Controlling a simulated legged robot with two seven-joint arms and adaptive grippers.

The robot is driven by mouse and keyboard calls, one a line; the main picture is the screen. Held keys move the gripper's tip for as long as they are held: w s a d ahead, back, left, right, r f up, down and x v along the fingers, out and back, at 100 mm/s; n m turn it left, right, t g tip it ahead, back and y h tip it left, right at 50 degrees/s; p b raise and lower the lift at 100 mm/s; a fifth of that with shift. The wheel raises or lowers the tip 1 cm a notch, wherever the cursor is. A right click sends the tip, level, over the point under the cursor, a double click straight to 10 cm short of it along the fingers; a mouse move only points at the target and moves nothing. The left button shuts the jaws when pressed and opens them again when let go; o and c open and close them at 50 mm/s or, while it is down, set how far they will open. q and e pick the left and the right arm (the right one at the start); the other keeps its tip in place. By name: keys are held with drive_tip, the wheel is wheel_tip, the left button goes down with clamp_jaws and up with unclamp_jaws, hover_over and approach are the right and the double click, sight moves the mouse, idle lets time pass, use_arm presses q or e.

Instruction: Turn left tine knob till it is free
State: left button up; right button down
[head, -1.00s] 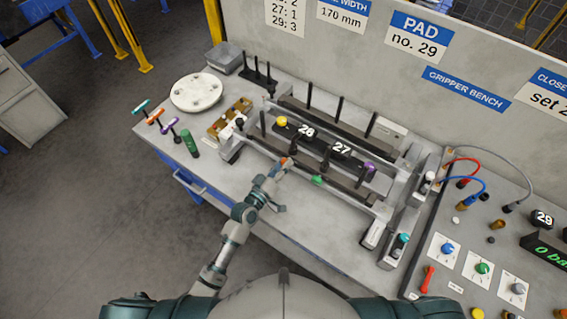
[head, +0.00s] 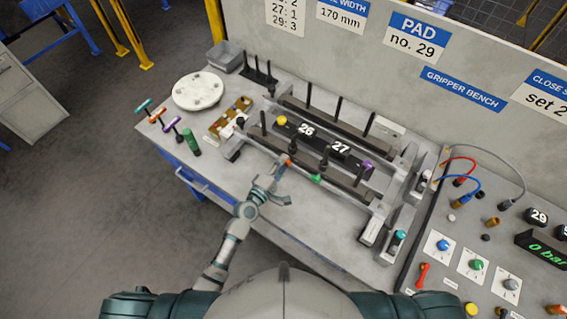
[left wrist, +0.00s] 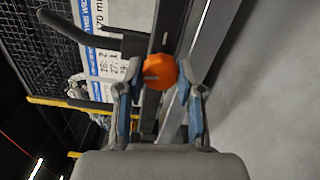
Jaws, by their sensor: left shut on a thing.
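The orange knob (head: 288,162) sits on the front rail of the gripper bench fixture, toward its left. In the left wrist view the orange knob (left wrist: 159,71) is between the two fingertips, with a dark slot mark on its face. My left gripper (head: 281,168) reaches it from the front and is shut on it. A green knob (head: 316,178) sits further right on the same rail. Black upright tines stand along the front and rear rails. My right gripper is not in view.
A white round plate (head: 198,92), coloured T-handles (head: 155,117) and a green cylinder (head: 190,141) are on the left of the bench. A control panel with cables and knobs (head: 476,265) is on the right.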

use_arm(q)
drive_tip(key=shift+a+f+n, duration=0.1)
drive_tip(key=shift+f+n, duration=0.05)
drive_tip(key=shift+n, duration=1.05)
drive_tip(key=shift+f, duration=0.1)
drive_tip(key=o, duration=1.1)
drive_tip(key=shift+w, duration=0.1)
drive_tip(key=v, duration=1.2)
drive_tip(key=shift+a, duration=0.1)
